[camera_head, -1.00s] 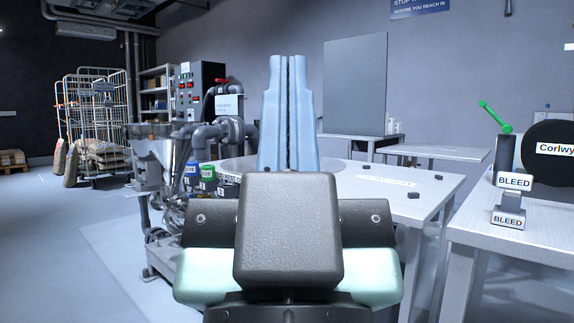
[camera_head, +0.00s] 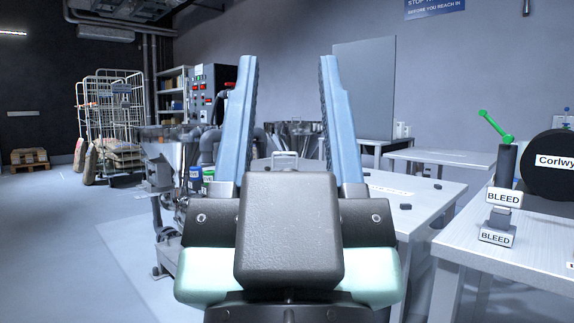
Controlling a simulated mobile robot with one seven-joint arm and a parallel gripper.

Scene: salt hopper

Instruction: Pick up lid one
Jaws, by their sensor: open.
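My gripper (camera_head: 287,62) is open, its two blue fingers spread wide and pointing up in the picture, with nothing between them. A small pale loop handle (camera_head: 285,154) shows just above my gripper's dark body, between the fingers. It may belong to a lid, but the part below it is hidden by my gripper and no label can be read. I cannot tell which thing is lid one.
A steel hopper machine (camera_head: 172,150) stands at left. Another metal funnel-like part (camera_head: 297,128) shows behind the fingers. A white table (camera_head: 425,188) with small dark blocks is at right, beside a bench (camera_head: 540,222) with "BLEED" blocks.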

